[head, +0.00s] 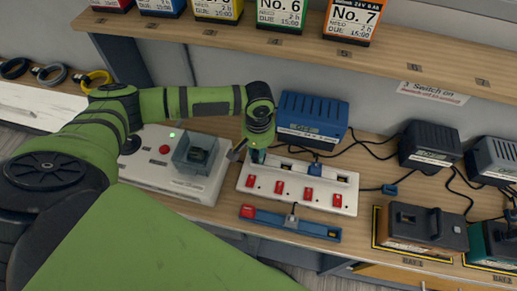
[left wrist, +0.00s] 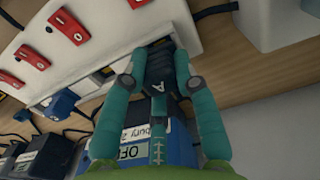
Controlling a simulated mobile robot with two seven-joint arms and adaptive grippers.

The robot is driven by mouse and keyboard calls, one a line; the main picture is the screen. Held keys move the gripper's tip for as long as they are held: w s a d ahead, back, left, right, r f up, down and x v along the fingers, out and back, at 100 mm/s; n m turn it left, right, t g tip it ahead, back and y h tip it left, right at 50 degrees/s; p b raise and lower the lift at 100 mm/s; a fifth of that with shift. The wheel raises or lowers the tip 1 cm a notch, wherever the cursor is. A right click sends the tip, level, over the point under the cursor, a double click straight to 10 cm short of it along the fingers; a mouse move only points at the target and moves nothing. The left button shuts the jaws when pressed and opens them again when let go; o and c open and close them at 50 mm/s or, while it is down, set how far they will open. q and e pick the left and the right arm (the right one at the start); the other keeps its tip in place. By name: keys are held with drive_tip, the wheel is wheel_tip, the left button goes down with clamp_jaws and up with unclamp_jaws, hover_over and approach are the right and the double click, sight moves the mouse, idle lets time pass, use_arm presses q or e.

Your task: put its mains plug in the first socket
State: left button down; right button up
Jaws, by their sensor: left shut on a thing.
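My left gripper (head: 256,153) is over the left end of the white socket strip (head: 242,181), which has several red switches. In the left wrist view the teal fingers of my left gripper (left wrist: 158,62) are shut on a dark plug marked A (left wrist: 157,86). The plug is at the strip's end socket; the fingers hide its pins, so I cannot tell how far in it is. My right gripper is not in view.
A blue charger (head: 313,112) reading OFF stands behind the strip. Dark chargers (head: 430,145) and loose cables are to the right, batteries (head: 420,228) in front of them. A white box with a red button (head: 165,149) is left. A blue bar (head: 315,229) lies in front.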

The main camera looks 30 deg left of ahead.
use_arm(q)
drive_tip(key=shift+f, duration=0.7)
drive_tip(key=c, duration=0.9)
unclamp_jaws()
drive_tip(key=shift+r, duration=0.1)
wheel_tip(320, 180, up, 12)
drive_tip(key=shift+f, duration=0.1)
